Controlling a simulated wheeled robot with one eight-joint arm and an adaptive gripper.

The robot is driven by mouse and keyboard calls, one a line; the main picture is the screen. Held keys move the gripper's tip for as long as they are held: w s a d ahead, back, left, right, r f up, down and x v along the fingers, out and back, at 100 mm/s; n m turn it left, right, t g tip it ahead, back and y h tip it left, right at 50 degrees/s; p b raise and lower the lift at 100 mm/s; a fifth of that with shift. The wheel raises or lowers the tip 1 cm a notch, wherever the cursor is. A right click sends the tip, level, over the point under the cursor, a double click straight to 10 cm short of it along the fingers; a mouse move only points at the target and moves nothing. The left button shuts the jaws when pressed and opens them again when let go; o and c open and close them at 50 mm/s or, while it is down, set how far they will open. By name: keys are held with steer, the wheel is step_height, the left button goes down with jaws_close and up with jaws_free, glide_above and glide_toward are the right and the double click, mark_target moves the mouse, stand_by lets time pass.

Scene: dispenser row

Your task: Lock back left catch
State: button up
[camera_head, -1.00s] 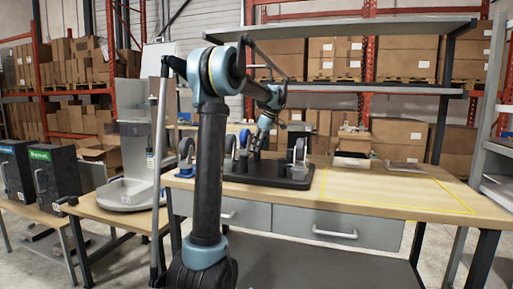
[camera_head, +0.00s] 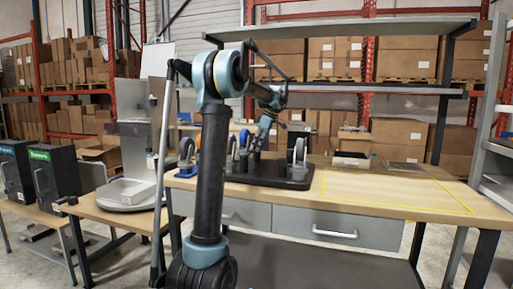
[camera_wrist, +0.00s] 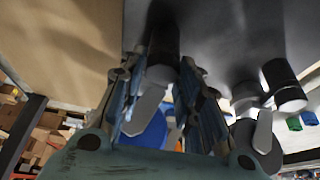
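My gripper (camera_head: 257,139) is low among the casters, partly hidden in the head view. In the wrist view, my gripper's fingers (camera_wrist: 163,78) are apart, on either side of a grey catch lever (camera_wrist: 147,108) and a black post (camera_wrist: 162,55). Contact cannot be told. A blue wheel (camera_wrist: 153,131) shows behind. A second grey lever (camera_wrist: 262,131) is to the right.
The wooden bench top (camera_head: 350,188) is clear inside a yellow outline at the right. An open box (camera_head: 352,150) stands at the back. A grey shelf (camera_head: 370,28) spans above. A scale-like device (camera_head: 130,190) stands on a lower table at the left.

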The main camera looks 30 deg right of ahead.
stand_by(0.3)
steer(key=v, duration=1.2)
steer(key=shift+w+f, duration=0.1)
